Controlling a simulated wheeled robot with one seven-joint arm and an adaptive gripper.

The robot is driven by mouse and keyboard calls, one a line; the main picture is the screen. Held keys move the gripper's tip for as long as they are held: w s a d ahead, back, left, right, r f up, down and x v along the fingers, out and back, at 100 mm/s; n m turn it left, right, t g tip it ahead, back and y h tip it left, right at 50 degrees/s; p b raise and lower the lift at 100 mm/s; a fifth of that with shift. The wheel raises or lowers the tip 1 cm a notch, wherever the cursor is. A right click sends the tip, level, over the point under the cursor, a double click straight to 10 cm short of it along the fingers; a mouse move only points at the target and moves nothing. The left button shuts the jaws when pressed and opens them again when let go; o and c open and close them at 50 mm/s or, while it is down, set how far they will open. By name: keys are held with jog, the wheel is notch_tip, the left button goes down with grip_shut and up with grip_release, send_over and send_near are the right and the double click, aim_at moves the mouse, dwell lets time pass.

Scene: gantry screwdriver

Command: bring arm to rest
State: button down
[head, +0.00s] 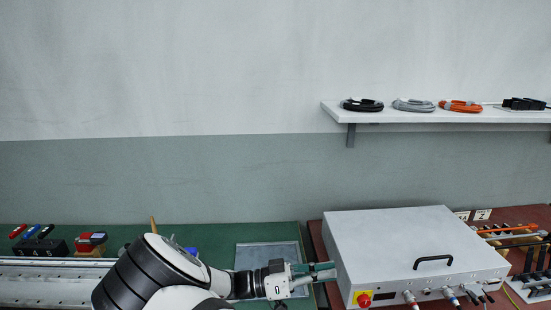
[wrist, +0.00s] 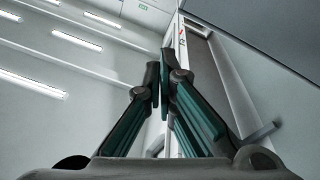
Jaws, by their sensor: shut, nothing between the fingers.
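My arm reaches in from the bottom of the head view, low over the green work surface (head: 218,236). My gripper (head: 333,270) points right, its tips close to the left side of a grey control box (head: 400,240). I cannot tell in the head view whether the tips touch the box. In the wrist view the two green-sided fingers of my gripper (wrist: 160,75) meet at their tips, with nothing between them.
A red emergency knob (head: 364,299) and several connectors sit on the box's front. Tools (head: 515,245) lie to its right. A rack with coloured-handled tools (head: 40,245) stands at the left. A shelf (head: 440,117) with coiled cables is above. A grey mat (head: 268,256) lies behind my gripper.

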jog(key=s+d+r+n+g+y+p, duration=0.1)
jog(key=s+d+r+n+g+y, duration=0.3)
jog(key=s+d+r+y, duration=0.6)
jog(key=s+a+r+n+t+y, duration=0.1)
jog(key=s+r+n+t+y, duration=0.3)
jog(key=s, duration=0.4)
jog(key=s+a+r+n+t+y+p, duration=0.1)
jog(key=s+r+n+t+y, duration=0.3)
jog(key=s+r, duration=0.4)
jog(key=shift+a+n+y, duration=0.7)
jog(key=shift+a+y, duration=0.05)
jog(key=shift+y, duration=0.25)
